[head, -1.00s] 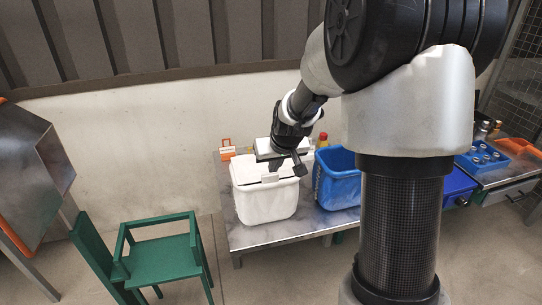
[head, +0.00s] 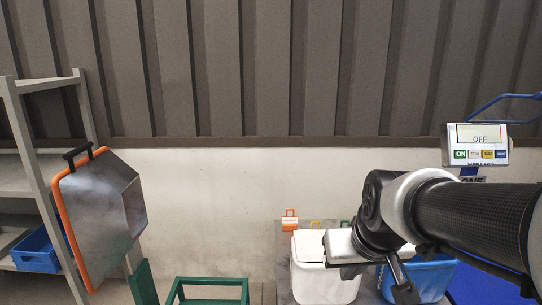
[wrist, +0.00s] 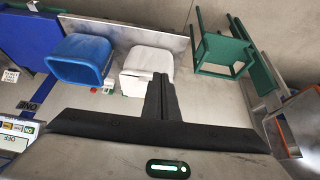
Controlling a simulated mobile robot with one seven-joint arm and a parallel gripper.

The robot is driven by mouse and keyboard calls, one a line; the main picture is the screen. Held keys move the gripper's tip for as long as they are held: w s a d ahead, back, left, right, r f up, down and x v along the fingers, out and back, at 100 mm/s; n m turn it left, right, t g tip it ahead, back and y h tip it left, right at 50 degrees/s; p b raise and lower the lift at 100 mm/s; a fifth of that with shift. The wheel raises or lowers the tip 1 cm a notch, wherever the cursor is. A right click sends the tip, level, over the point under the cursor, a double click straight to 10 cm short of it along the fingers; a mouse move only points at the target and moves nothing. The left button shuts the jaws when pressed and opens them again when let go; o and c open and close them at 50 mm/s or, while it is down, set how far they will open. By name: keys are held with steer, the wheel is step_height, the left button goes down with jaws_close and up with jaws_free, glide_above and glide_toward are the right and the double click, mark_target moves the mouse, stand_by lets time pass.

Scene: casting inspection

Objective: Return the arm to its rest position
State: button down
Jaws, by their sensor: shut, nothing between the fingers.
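My gripper (wrist: 160,82) is shut and empty in the wrist view, its dark fingers together in front of the white bin (wrist: 147,66). In the head view my arm reaches in from the right edge, with the wrist above and in front of the white bin (head: 312,282) and the blue bin (head: 428,278). The fingertips are hard to make out there. The blue bin also shows in the wrist view (wrist: 80,60), beside the white one. Both bins stand on a metal table (head: 283,235).
A green chair frame (head: 207,283) stands left of the table. A tilted metal hopper with an orange rim (head: 100,205) and a grey shelf (head: 38,148) with a blue crate (head: 36,252) are at the left. A display panel reading OFF (head: 476,145) hangs at the right.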

steer(key=s+a+r, duration=0.1)
steer(key=s+r, duration=0.2)
steer(key=s, duration=0.8)
step_height(320, 180, up, 22)
steer(key=p, duration=2.2)
steer(key=shift+w+r, duration=0.15)
steer(key=shift+w, duration=0.2)
